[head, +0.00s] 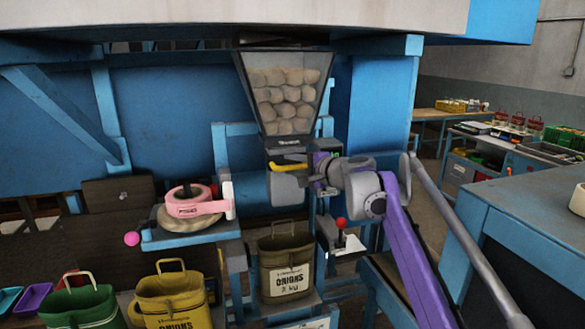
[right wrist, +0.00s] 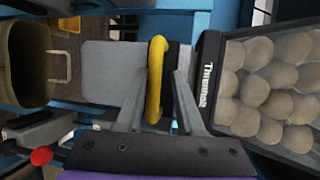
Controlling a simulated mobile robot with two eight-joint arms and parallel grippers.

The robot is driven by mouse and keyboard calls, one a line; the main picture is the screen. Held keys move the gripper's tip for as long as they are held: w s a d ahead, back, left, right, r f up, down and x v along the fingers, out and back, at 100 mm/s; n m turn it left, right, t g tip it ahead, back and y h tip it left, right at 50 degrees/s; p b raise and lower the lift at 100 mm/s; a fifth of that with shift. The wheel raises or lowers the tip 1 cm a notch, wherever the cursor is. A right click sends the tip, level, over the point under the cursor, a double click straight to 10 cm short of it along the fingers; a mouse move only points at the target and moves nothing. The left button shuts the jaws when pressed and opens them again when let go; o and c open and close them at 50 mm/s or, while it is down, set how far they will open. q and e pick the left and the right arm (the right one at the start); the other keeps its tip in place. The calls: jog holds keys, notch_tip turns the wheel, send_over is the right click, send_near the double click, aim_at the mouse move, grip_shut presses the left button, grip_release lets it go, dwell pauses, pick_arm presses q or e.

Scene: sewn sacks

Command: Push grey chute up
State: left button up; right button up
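The grey chute (head: 286,188) hangs below the hopper of onions, with a yellow handle (head: 288,167) along its upper edge. In the right wrist view, the chute (right wrist: 105,70) is a flat grey panel and the yellow handle (right wrist: 155,80) stands upright in the picture. My right gripper (head: 308,178) is at the handle, coming from the right. In the right wrist view, its two fingers (right wrist: 160,92) are apart, one on each side of the handle, with gaps showing. My left gripper is not in view.
The hopper (head: 284,95) full of onions is above the chute. An olive onion sack (head: 286,262) stands open below. Yellow (head: 172,296) and green (head: 84,304) sacks are at the front left. A pink machine (head: 194,206) is left of the chute. A blue-framed bench (head: 530,215) stands right.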

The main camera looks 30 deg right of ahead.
jog(key=shift+o, duration=1)
jog(key=shift+s+f, duration=0.1)
jog(key=v, duration=1)
jog(key=shift+s+b, duration=0.3)
jog(key=shift+b, duration=0.05)
jog(key=s+a+f+n+g+y, duration=0.1)
jog(key=s+a+f+n+g, duration=0.3)
jog(key=a+f, duration=0.55)
jog(key=s+a+f+n+g+y, duration=0.1)
jog(key=s+a+f+n+g, duration=0.1)
jog(key=s+a+f+n, duration=0.6)
jog(key=s+a+f+n+g+h, duration=0.2)
jog(key=s+f, duration=0.5)
jog(key=f, duration=0.4)
jog(key=s+a+f+n+g+h, duration=0.1)
jog(key=s+a+f+n+h, duration=0.1)
jog(key=s+f, duration=0.5)
notch_tip(320, 180, down, 5)
jog(key=shift+a+r+n+g, duration=0.25)
jog(key=shift+a+n+g, duration=0.15)
jog(key=shift+n, duration=0.2)
